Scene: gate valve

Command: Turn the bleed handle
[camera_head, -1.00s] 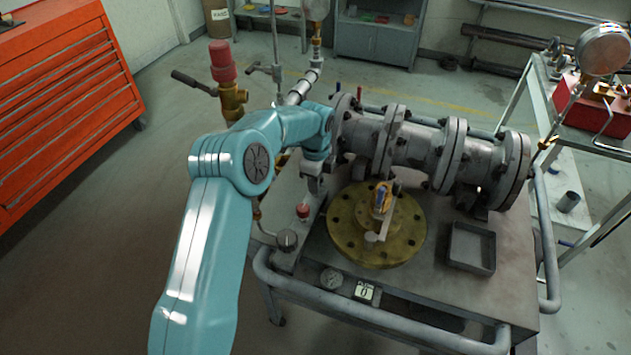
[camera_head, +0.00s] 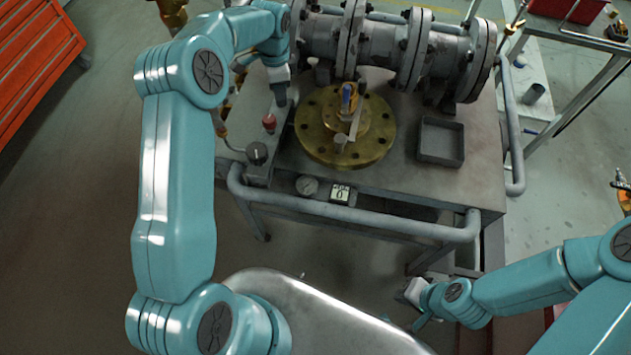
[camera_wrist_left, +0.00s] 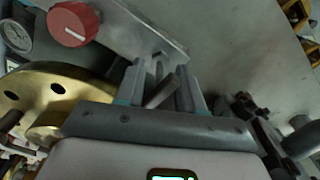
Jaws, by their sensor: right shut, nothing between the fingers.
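My left gripper (camera_head: 280,99) points down at the left end of the bench, just behind a red knob (camera_head: 269,122) and left of a brass flange (camera_head: 312,142). In the left wrist view its fingers (camera_wrist_left: 160,88) are apart, one on each side of a short tilted grey bar (camera_wrist_left: 161,92). This bar may be the bleed handle; I cannot tell whether the fingers touch it. The red knob also shows there (camera_wrist_left: 73,24), beyond the fingers. My right gripper (camera_head: 414,304) is shut and empty, low in front of the bench.
A grey flanged pipe valve (camera_head: 385,45) lies along the back of the bench. An empty tray (camera_head: 441,141) sits to the right. A rail (camera_head: 340,222) runs along the front.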

